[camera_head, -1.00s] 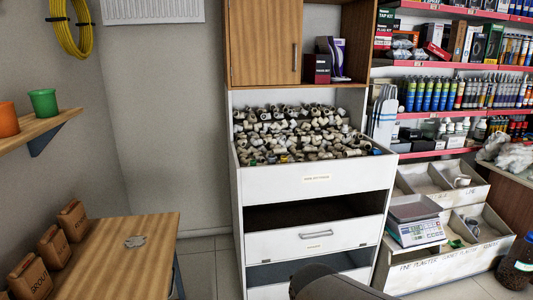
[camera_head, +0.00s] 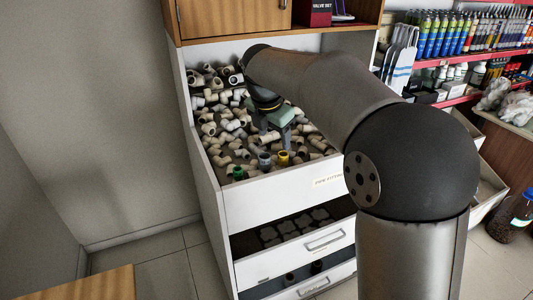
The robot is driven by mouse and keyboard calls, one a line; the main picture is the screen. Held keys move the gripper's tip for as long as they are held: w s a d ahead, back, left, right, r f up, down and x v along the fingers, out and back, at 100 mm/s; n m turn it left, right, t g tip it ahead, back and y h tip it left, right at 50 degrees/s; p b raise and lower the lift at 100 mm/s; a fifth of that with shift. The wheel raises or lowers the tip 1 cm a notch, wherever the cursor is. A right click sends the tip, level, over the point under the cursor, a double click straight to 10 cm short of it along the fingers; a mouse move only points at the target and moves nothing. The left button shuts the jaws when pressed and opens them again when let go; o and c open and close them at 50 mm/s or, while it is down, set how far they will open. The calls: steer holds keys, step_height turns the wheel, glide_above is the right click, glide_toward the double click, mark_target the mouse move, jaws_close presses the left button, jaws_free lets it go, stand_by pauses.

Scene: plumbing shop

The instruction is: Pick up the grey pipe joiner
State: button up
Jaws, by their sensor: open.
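A grey pipe joiner (camera_head: 265,161) stands near the front edge of the top bin, between a yellow-ringed fitting (camera_head: 283,158) and a green one (camera_head: 238,173). My gripper (camera_head: 274,138) is over the bin, pointing down, just behind and above the grey joiner in the picture. Its jaws are open, and I see nothing held in them. Whether the fingertips touch any of the fittings under them is too small to tell.
Many cream and whitish pipe fittings (camera_head: 220,130) lie heaped around in the bin. The white cabinet front (camera_head: 280,196) rises before them, with open drawers below. A wooden cupboard (camera_head: 235,18) hangs over the bin's back. Stocked shelves are at the right.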

steer(key=w+a+r+n, duration=0.1)
steer(key=w+a+n, duration=0.2)
steer(key=n, duration=0.1)
glide_above(265, 161)
steer(key=shift+n+t, duration=0.3)
step_height(265, 161, down, 10)
steer(key=shift+w+f+p, duration=0.1)
steer(key=shift+f+p, duration=0.15)
steer(key=shift+p, duration=0.2)
steer(key=shift+a+p+x, duration=0.15)
steer(key=shift+p+x, duration=0.05)
steer(key=shift+x, duration=0.7)
steer(key=shift+a+p+x, duration=0.15)
steer(key=shift+p+x, duration=0.05)
steer(key=shift+x, duration=0.75)
steer(key=shift+a+p+x, duration=0.2)
steer(key=shift+x, duration=0.7)
steer(key=shift+f, duration=0.1)
steer(key=c, duration=1.1)
